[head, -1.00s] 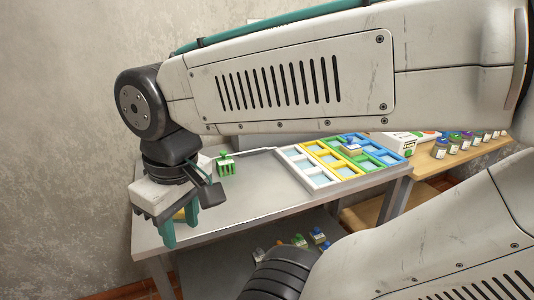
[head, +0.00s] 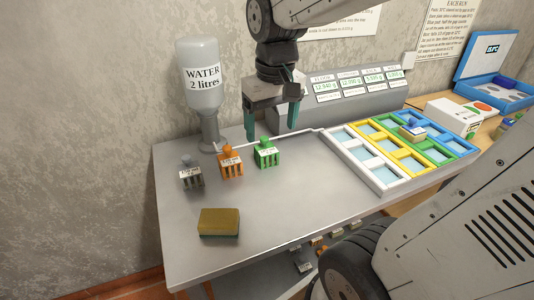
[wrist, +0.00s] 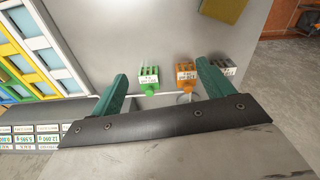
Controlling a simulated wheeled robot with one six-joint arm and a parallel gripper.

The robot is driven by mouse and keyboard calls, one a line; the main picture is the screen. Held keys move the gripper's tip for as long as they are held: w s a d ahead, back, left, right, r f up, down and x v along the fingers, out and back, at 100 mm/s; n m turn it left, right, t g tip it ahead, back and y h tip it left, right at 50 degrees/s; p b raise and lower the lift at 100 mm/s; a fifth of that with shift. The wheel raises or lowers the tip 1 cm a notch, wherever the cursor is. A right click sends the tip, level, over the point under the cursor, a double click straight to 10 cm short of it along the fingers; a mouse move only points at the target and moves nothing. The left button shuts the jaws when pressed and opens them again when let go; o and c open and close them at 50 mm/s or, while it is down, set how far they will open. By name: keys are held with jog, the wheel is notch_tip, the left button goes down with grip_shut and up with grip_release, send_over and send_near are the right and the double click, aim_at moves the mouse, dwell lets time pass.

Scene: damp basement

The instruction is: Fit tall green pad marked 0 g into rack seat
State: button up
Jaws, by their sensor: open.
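The green pad (head: 266,153) stands upright on the metal table with a white label on its front; the label's writing is too small to read surely. It also shows in the wrist view (wrist: 149,78), between and beyond the fingers. My gripper (head: 270,122) is open and empty, its two teal fingers pointing down above and behind the green pad, apart from it. The rack (head: 376,180) lies on the table to the right, with white, yellow, green and blue rows of pale seats. One blue-topped pad (head: 412,130) sits in it; the other visible seats look empty.
An orange pad (head: 231,162) and a grey pad (head: 190,174) stand left of the green one. A sponge (head: 219,222) lies near the front. A water bottle (head: 201,85) and a display panel (head: 345,95) stand behind. The table between sponge and rack is clear.

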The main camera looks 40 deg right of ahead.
jog(key=w+d+f, duration=0.3)
jog(key=w+d, duration=0.1)
jog(key=w, duration=0.4)
jog(key=m, duration=0.1)
send_over(263, 137)
jog(key=shift+g, duration=0.4)
jog(key=f, duration=0.6)
jog(key=shift+s+d+f, duration=0.1)
jog(key=shift+d+f, duration=0.1)
jog(key=shift+f, duration=0.1)
notch_tip(263, 137, down, 8)
jog(key=shift+a+f, duration=0.1)
jog(key=shift+f, duration=0.05)
jog(key=c, duration=1.1)
